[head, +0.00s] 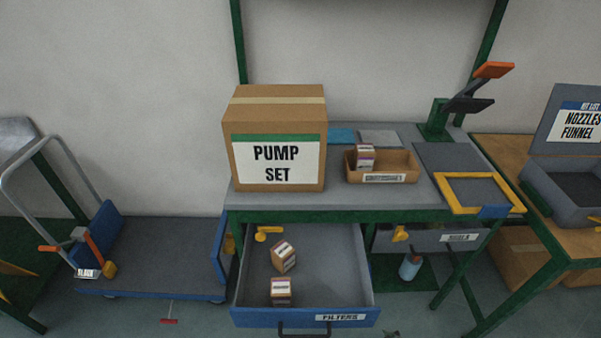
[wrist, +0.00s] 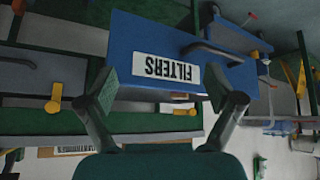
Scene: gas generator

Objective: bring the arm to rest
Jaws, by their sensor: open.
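My gripper (wrist: 160,82) is open, its two dark fingers spread wide in the wrist view, with nothing held between them. The wrist view is upside down. The blue front of the FILTERS drawer (wrist: 150,45) shows beyond the fingers, apart from them as far as I can tell. In the head view this drawer (head: 258,318) stands pulled out under the workbench (head: 400,200). My arm is not clearly visible in the head view.
Two small boxes, one tilted (head: 284,256) and one nearer the front (head: 281,290), lie in the drawer. A third box (head: 365,157) is in the cardboard tray (head: 410,168). A PUMP SET carton (head: 275,105) stands on the bench. A blue cart (head: 150,290) is left.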

